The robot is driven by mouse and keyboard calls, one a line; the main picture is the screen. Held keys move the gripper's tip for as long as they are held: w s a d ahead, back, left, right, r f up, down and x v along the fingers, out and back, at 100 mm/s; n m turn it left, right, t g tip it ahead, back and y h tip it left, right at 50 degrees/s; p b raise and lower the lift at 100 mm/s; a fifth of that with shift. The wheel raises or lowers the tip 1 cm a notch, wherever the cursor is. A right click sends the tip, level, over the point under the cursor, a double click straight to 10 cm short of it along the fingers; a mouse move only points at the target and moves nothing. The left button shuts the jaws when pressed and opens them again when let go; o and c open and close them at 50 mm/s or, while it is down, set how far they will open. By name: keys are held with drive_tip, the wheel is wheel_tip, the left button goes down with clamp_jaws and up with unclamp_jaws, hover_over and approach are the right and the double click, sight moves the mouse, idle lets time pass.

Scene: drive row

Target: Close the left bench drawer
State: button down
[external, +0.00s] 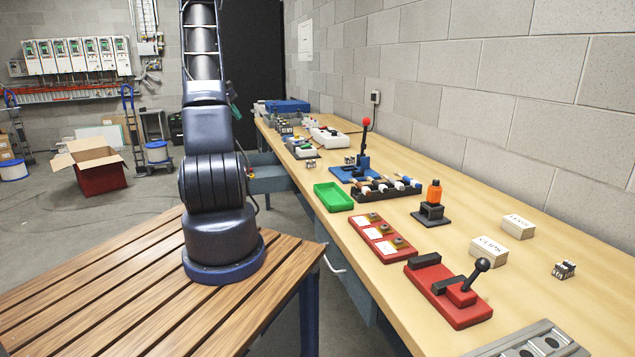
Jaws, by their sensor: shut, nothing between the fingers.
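The long wooden-topped bench (455,215) runs along the right wall. A blue-grey drawer (272,184) stands out from the front of the bench toward its far end, partly hidden behind my arm. It appears pulled open, but how far I cannot tell. My arm rises from the slatted wooden table and leaves the picture at the top. My gripper is not in view.
A pale handle (336,264) shows on the nearer bench front. The bench top holds a green tray (333,197), a red toggle clamp (448,292) and a blue lever press (357,166). The slatted table (120,285) stands close to the bench with a narrow gap. An open cardboard-topped red box (100,176) sits on the floor.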

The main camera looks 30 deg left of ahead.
drive_tip(key=s+a+f+n+t+h, duration=0.15)
drive_tip(key=s+a+f+n, duration=0.3)
drive_tip(key=a+f, duration=0.85)
drive_tip(key=s+a+f+n+t, duration=0.3)
drive_tip(key=s+a+f+n, duration=0.15)
drive_tip(key=a+f, duration=0.95)
drive_tip(key=d+r+x, duration=0.2)
drive_tip(key=x, duration=1)
drive_tip(key=shift+w, duration=0.15)
drive_tip(key=shift+g, duration=0.25)
